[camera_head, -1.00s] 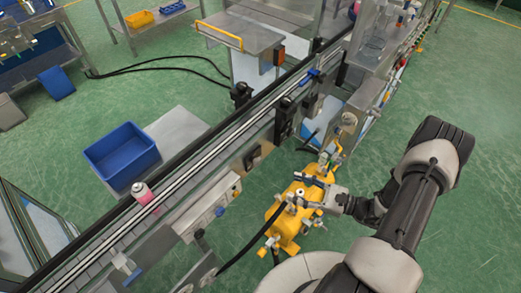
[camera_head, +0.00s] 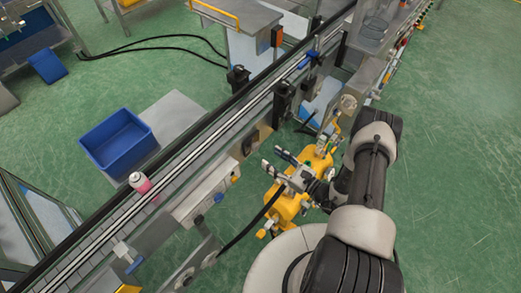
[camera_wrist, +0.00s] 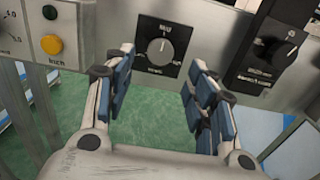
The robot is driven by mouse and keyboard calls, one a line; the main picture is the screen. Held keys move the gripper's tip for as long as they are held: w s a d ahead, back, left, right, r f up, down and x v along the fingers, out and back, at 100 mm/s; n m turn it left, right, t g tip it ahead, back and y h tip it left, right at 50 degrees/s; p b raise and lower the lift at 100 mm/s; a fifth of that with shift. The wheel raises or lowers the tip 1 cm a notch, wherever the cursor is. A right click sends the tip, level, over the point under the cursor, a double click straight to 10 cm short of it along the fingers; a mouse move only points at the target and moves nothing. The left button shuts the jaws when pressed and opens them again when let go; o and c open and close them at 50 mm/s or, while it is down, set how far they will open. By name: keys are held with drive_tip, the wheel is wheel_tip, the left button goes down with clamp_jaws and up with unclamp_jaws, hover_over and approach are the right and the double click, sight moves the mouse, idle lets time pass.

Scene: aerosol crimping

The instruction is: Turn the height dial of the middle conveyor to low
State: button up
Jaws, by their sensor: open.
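My gripper (camera_wrist: 157,100) is open and empty in the wrist view, its two blue-padded fingers apart. A black dial plate with a round knob (camera_wrist: 161,50) sits on the grey panel just beyond and between the fingertips; the fingers do not touch it. The knob's white mark points about straight up; the small lettering is too blurred to read. In the head view my gripper (camera_head: 279,166) is in front of the conveyor (camera_head: 186,155), above a yellow machine. The dial itself is too small to make out clearly there.
A second black dial unit (camera_wrist: 273,50) is to the right in the wrist view. A yellow button (camera_wrist: 52,45) marked "Inch" is at left. In the head view a pink-and-white can (camera_head: 140,183) stands on the conveyor. The yellow machine (camera_head: 288,207) lies below my gripper.

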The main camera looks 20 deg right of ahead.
sight(257, 148)
drive_tip(key=x, duration=0.6)
drive_tip(key=shift+w+a, duration=0.25)
drive_tip(key=shift+w, duration=0.05)
drive_tip(key=shift+c, duration=0.6)
drive_tip(key=c, duration=0.9)
